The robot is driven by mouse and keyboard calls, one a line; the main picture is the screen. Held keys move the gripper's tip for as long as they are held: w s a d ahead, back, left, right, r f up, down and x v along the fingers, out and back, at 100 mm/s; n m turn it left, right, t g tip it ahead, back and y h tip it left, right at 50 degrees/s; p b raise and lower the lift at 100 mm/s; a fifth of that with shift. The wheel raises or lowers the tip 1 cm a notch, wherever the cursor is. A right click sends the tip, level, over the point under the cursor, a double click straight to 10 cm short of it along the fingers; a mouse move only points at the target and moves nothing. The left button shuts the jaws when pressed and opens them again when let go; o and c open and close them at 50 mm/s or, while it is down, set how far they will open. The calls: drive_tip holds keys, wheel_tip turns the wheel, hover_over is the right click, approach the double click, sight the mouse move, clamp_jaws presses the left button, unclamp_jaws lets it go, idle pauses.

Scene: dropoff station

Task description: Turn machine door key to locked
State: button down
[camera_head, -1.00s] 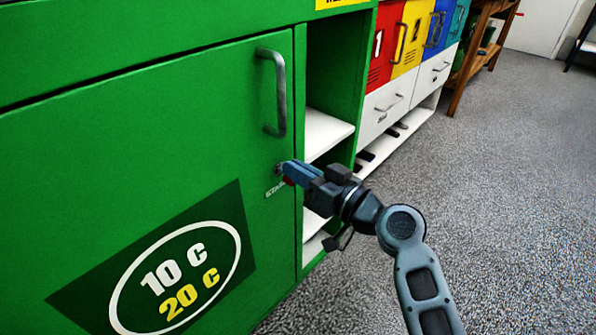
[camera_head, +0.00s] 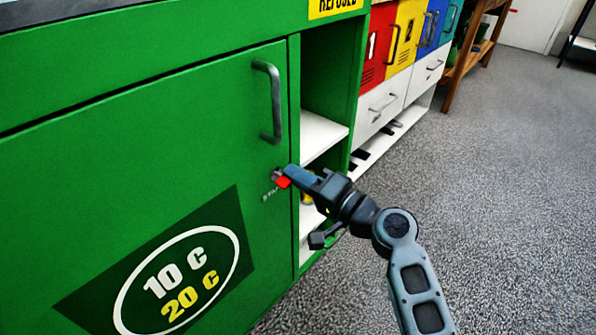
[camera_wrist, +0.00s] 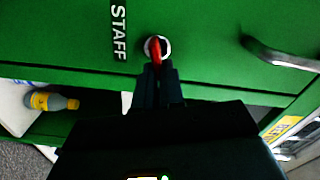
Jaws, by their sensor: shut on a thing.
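The red key (camera_head: 283,182) sits in a round silver lock on the green machine door (camera_head: 170,140), below the door's grey handle (camera_head: 272,100). It also shows in the wrist view (camera_wrist: 156,47), upright in the picture inside the silver ring, beside a "STAFF" label (camera_wrist: 118,30). My gripper (camera_head: 291,177) is at the lock, its fingers shut on the key's outer end. In the wrist view the fingertips (camera_wrist: 157,68) meet at the lower end of the key and hide that end. The door looks shut.
Open shelves (camera_head: 322,137) stand right of the door, close to my gripper; a bottle (camera_wrist: 52,101) lies there in the wrist view. Coloured lockers (camera_head: 408,38) stand further back. The grey floor (camera_head: 500,190) at right is clear.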

drive_tip(key=shift+w+f+m+p, duration=0.15)
drive_tip(key=shift+m+p, duration=0.5)
drive_tip(key=shift+m, duration=1.15)
drive_tip(key=c, duration=1.2)
unclamp_jaws()
drive_tip(key=shift+f, duration=0.15)
drive_tip(key=shift+c, duration=0.2)
drive_tip(key=p+v, duration=0.1)
drive_tip(key=v, duration=0.6)
drive_tip(key=shift+s+d, duration=0.3)
